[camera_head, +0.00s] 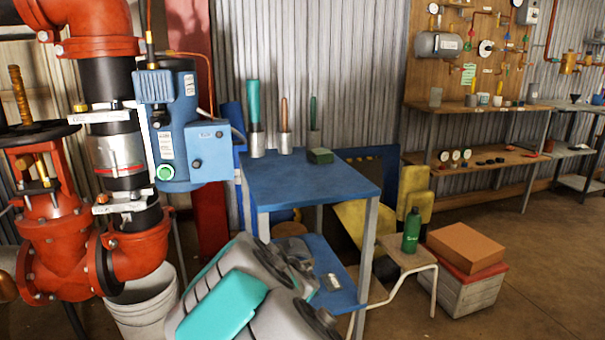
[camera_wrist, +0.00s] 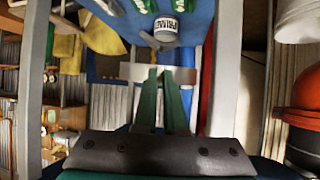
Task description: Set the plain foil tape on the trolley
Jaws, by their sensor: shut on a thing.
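My gripper (camera_wrist: 163,72) shows in the wrist view, with two dark green fingers close together. It is shut on a plain silvery piece (camera_wrist: 134,72), which I take for the plain foil tape. The wrist view looks upside down. A blue surface (camera_wrist: 190,32) lies beyond the fingertips, with a grey can with dark lettering (camera_wrist: 166,28) and green items on it. In the head view, the blue two-level stand (camera_head: 335,185), apparently the trolley, is at the centre. A small silvery item (camera_head: 331,282) shows at its lower shelf (camera_head: 345,298); I cannot tell whether it is the held piece. My arm hides the gripper there.
Red pipework (camera_head: 50,235) and a white bucket (camera_head: 145,310) are at left. A stool with a green bottle (camera_head: 411,231) and a crate (camera_head: 468,292) stand right. Floor is clear at far right.

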